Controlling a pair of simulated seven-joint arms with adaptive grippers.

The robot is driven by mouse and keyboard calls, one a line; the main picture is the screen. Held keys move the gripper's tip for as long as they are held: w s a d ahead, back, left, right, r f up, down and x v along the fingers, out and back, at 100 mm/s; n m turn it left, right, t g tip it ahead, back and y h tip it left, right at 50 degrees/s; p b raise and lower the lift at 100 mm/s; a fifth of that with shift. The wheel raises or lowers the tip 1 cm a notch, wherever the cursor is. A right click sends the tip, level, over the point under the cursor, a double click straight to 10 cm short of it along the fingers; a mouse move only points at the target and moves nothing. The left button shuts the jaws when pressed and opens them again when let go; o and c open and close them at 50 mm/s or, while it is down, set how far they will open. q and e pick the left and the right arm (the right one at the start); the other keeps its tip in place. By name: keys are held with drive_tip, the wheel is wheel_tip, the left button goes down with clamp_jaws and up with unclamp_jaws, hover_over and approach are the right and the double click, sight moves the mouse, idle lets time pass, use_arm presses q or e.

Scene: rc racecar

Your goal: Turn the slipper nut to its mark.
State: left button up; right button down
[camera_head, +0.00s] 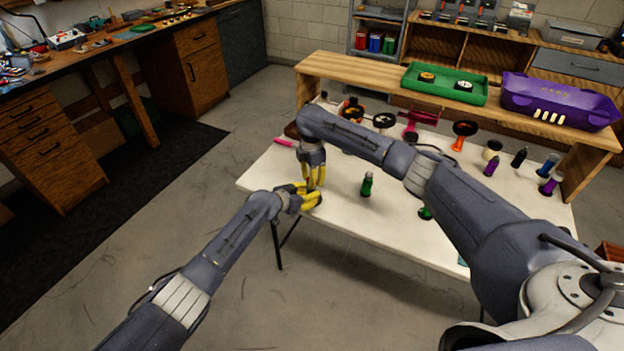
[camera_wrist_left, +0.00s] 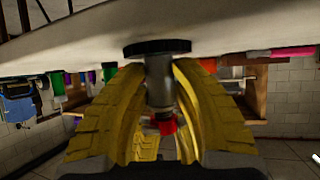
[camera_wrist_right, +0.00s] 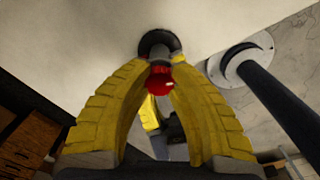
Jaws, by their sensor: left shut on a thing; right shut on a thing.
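A small upright metal post with a black disc base (camera_wrist_left: 157,48) and a red cap-like part (camera_wrist_left: 166,127) stands near the table's left front corner. I cannot tell which part is the slipper nut, and no mark is readable. My left gripper (camera_head: 308,199) is shut on the grey post (camera_wrist_left: 160,80), its yellow fingers on either side of it. My right gripper (camera_head: 314,180) comes down from above, its fingers shut around the upper end of the same piece; the red part (camera_wrist_right: 159,80) shows between them in the right wrist view. The piece is hidden in the head view.
A green bottle (camera_head: 367,185) stands on the white table (camera_head: 335,213) right of the grippers. A pink stick (camera_head: 284,142) lies at its left edge. Wheels and bottles line the back, below a shelf with a green tray (camera_head: 418,87) and purple body shell (camera_head: 560,103).

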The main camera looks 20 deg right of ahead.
drive_tip(key=m, duration=0.4)
drive_tip(key=shift+d+m, duration=0.15)
drive_tip(key=shift+m, duration=0.15)
drive_tip(key=m, duration=0.3)
drive_tip(key=shift+s+m, duration=0.15)
drive_tip(key=shift+m, duration=0.25)
drive_tip(key=m, duration=0.4)
drive_tip(key=shift+s+a+m, duration=0.1)
drive_tip(key=shift+a+m, duration=0.1)
drive_tip(key=shift+m, duration=1.9)
drive_tip(key=c, duration=1.1)
unclamp_jaws()
drive_tip(key=shift+o, duration=0.2)
drive_tip(key=shift+a, duration=0.1)
wheel_tip(320, 180, up, 12)
